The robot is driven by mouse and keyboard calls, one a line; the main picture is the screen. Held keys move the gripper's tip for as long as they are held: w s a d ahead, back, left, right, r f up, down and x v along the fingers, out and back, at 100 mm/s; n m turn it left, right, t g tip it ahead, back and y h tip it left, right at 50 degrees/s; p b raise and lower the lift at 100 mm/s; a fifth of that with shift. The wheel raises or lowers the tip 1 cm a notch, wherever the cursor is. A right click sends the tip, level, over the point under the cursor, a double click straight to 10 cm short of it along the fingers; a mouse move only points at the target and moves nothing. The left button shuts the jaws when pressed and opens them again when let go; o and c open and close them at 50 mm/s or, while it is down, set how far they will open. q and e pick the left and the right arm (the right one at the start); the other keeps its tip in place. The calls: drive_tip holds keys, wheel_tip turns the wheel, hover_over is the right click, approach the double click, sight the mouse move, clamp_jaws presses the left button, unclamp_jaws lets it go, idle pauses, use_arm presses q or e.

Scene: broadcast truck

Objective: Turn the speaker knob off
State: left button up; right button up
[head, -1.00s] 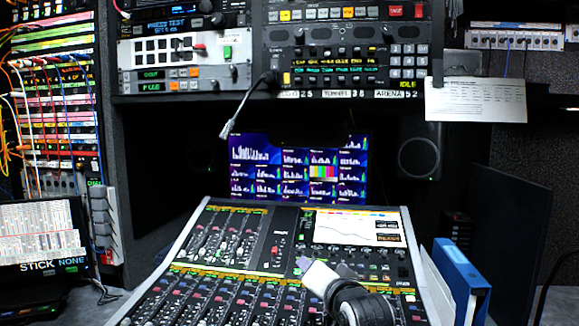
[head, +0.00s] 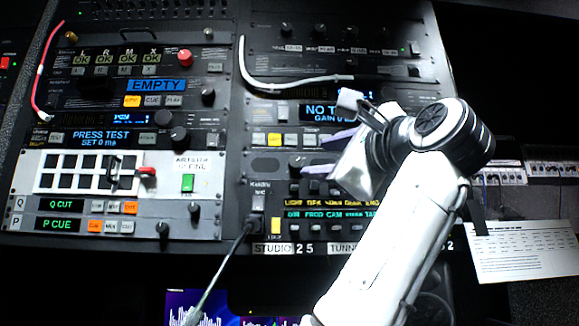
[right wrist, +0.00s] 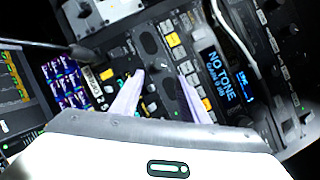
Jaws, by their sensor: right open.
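My right gripper (head: 324,154) is open in front of the intercom panel in the head view. Its two pale lilac fingers also show in the right wrist view (right wrist: 162,84), spread apart with nothing held. A small dark knob (right wrist: 152,76) lies between and just ahead of the fingertips. It appears in the head view beside the fingers (head: 297,164). I cannot read a label that marks it as the speaker knob, and cannot tell whether the fingers touch it. My left gripper is not in view.
A gooseneck microphone (head: 221,268) sticks out below the panel. A pale cable (head: 290,85) loops above the NO TONE display (head: 322,112). The left panels carry several buttons, black knobs and a red-capped switch (head: 146,171). A paper sheet (head: 520,250) hangs at right.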

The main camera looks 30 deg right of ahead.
sight(297, 162)
drive_tip(key=p+x, duration=0.3)
drive_tip(key=x, duration=0.5)
drive_tip(key=shift+w+r, duration=0.15)
drive_tip(key=shift+w+d, duration=0.1)
drive_tip(key=shift+w, duration=0.4)
clamp_jaws()
drive_tip(key=shift+n, duration=0.3)
